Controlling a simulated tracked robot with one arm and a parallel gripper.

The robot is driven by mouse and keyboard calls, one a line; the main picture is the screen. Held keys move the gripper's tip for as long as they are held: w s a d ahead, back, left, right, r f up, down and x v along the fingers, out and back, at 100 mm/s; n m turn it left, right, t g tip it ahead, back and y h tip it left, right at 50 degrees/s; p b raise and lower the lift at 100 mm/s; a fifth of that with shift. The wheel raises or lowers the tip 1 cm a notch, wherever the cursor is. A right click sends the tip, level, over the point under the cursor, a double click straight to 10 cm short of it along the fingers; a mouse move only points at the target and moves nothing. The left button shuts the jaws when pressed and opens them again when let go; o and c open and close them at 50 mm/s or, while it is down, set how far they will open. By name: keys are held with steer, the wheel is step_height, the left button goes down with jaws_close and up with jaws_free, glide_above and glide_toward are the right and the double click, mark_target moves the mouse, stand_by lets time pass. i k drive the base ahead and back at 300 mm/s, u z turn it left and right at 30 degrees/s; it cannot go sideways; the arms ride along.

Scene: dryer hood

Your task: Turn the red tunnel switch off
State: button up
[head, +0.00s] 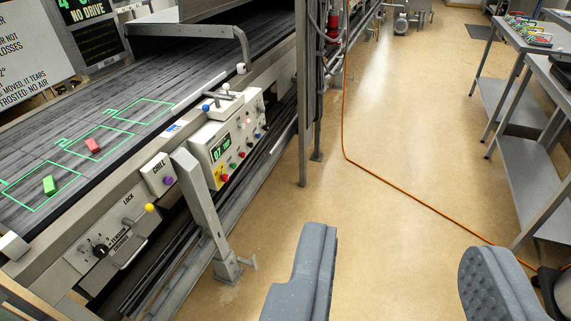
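No switch carries a readable "tunnel" label, so I cannot tell which one is the red tunnel switch. A white control box (217,139) with a green display is fixed to the conveyor's side, left of centre. It carries a red button (224,177) at its lower left and several small coloured knobs. A red part (333,27) also shows on the upright post at the top. Whether any switch is on or off is too small to tell. My gripper (403,245) is open and empty, its two grey fingers wide apart above the floor, right of the control box.
A grey belt (130,85) bears a green block (50,185) and a red block (93,145) in outlined zones. A lever panel (112,240) is at lower left. An orange cable (400,188) crosses the open floor. Steel tables (527,95) stand at right.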

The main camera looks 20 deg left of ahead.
mark_target(225, 177)
steer(key=z, duration=0.3)
steer(key=i, duration=1.25)
steer(key=u, duration=0.45)
steer(key=i, duration=1.1)
steer(key=u, duration=0.8)
